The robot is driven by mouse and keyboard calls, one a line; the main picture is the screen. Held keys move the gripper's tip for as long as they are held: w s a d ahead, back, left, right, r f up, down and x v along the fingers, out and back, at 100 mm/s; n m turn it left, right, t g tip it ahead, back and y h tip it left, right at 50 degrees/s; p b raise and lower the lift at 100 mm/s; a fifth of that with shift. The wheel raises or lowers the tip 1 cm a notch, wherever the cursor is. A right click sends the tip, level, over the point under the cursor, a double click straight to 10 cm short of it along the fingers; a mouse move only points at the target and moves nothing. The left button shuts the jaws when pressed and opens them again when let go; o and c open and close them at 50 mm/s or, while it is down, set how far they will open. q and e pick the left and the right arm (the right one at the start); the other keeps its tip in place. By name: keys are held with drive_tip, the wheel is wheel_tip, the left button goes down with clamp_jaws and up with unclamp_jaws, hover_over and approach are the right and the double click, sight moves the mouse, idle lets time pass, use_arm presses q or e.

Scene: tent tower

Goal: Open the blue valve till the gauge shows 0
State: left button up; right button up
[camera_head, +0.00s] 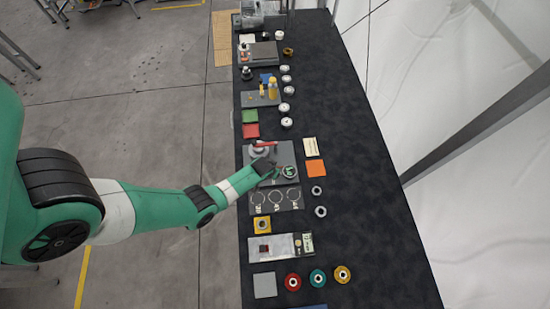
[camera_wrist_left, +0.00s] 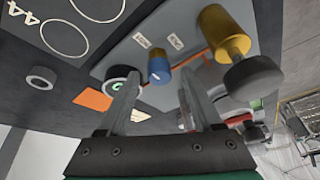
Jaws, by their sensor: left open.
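The blue valve (camera_wrist_left: 158,71) is a small knob with a white mark on a grey panel in the left wrist view. My left gripper (camera_wrist_left: 161,84) is open, with its fingertips on either side of the knob in that view; I cannot tell whether they touch it. In the head view my left gripper (camera_head: 271,168) is over the grey panel (camera_head: 286,151) and hides the knob. The round gauge (camera_head: 289,172) with a green mark is just right of the gripper. It also shows in the left wrist view (camera_wrist_left: 121,84), partly behind a finger; its reading is too small to tell.
A red lever (camera_head: 265,144) stands on the panel behind the gripper. A yellow cylinder (camera_wrist_left: 219,28) and a black knob (camera_wrist_left: 254,77) are close by in the left wrist view. An orange tile (camera_head: 316,168) lies right of the panel. The table's right side is mostly clear.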

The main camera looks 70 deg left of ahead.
use_arm(q)
clamp_jaws()
idle(0.4)
